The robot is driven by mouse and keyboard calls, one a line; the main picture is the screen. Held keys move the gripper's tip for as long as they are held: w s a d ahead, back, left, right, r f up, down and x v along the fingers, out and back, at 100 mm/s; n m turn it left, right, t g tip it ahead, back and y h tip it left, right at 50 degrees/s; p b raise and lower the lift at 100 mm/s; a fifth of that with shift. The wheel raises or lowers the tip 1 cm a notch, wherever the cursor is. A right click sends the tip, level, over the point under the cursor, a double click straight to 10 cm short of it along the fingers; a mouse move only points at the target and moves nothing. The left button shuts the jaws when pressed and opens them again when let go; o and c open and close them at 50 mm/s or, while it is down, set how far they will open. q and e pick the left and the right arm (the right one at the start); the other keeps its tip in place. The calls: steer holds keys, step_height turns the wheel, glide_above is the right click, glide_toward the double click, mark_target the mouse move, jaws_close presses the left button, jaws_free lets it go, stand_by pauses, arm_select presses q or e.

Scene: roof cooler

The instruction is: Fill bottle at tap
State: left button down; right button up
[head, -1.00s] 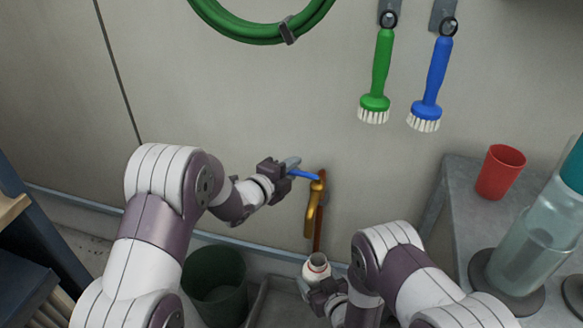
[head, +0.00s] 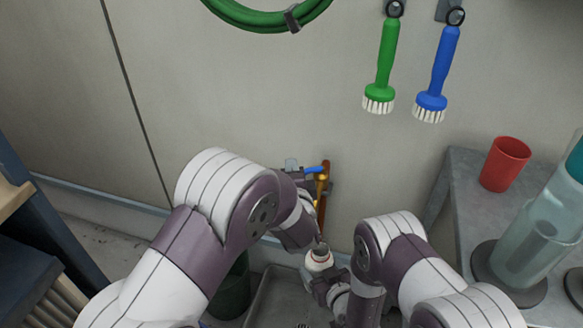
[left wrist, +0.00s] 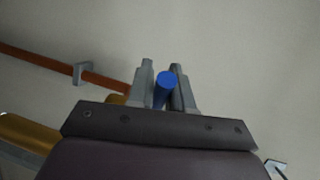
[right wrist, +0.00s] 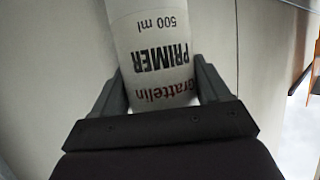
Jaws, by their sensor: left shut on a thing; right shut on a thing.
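The brass tap (head: 322,186) with its blue lever (head: 315,169) is on the wall pipe. My left gripper (head: 300,167) is shut on the lever; in the left wrist view the lever's blue end (left wrist: 167,82) sits between the fingers. My left forearm hides part of the tap, including its spout. The white bottle (head: 317,263) is open-topped and stands roughly upright below the tap. My right gripper (head: 322,287) is shut around it. The right wrist view shows the bottle's label (right wrist: 155,60), reading "PRIMER 500 ml". I cannot see water or the bottle's inside.
A grey basin (head: 266,300) lies below. A dark green bucket (head: 235,290) is left of it, partly behind my left arm. A red cup (head: 504,164) and a large clear bottle (head: 538,245) stand on the right bench. Brushes and a green hose (head: 255,14) hang on the wall.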

arm_select(q)
steer(key=shift+s+d+n+y, duration=0.15)
steer(key=shift+s+n+y, duration=0.1)
steer(key=shift+n+y, duration=0.2)
steer(key=shift+s, duration=0.1)
steer(key=c, duration=1.1)
jaws_free()
steer(key=v, duration=1.2)
steer(key=shift+d+r, duration=0.1)
